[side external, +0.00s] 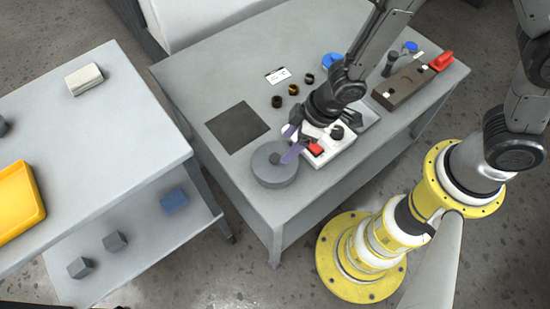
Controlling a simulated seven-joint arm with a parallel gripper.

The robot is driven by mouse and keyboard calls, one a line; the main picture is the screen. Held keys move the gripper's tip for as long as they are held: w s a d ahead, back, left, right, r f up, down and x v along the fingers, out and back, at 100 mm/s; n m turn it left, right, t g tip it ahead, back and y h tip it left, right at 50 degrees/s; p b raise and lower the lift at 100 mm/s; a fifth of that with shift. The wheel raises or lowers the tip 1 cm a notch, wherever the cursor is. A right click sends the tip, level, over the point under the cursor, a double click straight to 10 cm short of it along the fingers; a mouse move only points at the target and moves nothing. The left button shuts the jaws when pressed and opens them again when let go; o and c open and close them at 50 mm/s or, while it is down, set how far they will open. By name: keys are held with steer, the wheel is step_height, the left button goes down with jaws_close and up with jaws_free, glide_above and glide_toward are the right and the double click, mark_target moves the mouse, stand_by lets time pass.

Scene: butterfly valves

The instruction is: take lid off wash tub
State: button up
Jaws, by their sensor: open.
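The wash tub (272,178) is a low, round grey tub near the front corner of the middle table. Its grey lid (263,154) is on top, with a small darker knob (275,158) at the middle. My gripper (290,142) reaches in from the upper right with its purple-tipped fingers open. One fingertip is close to the right of the knob. I cannot tell whether it touches the knob or the lid. The gripper partly covers the lid's upper right edge.
A white fixture (328,150) with a red block (315,149) stands just right of the tub. A dark mat (237,127) lies behind it to the left. Small dark rings (293,89) lie farther back. A brown rack (402,87) stands at right.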

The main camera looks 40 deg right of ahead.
mark_target(275, 158)
steer(key=shift+x, duration=3.45)
steer(key=shift+c, duration=0.2)
jaws_close()
